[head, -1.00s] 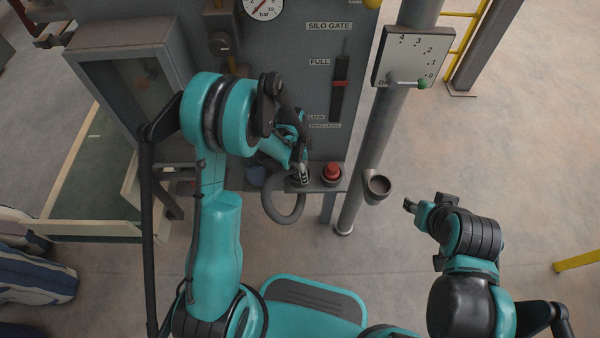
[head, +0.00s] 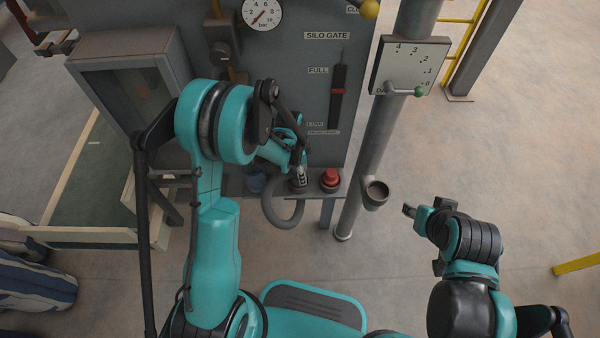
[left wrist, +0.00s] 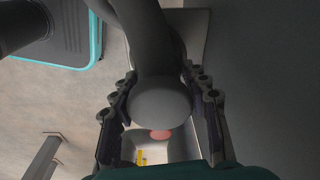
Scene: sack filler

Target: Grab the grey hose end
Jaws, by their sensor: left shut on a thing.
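The grey hose (head: 286,219) hangs in a loop below the ledge of the grey panel. Its upper end is at my left gripper (head: 299,178), beside the red button. In the left wrist view the thick grey hose end (left wrist: 160,103) sits between the two fingers of my left gripper (left wrist: 160,115), which is shut on it. The fingers and arm hide part of the hose end in the head view. My right gripper (head: 424,213) is off to the right over clear floor, away from the hose; its finger opening is unclear.
A red button (head: 330,178) sits on the ledge just right of the left gripper. A grey pipe (head: 364,155) with an open side spout (head: 376,192) stands further right. The grey panel (head: 290,70) rises behind. Striped sacks (head: 35,285) lie at lower left.

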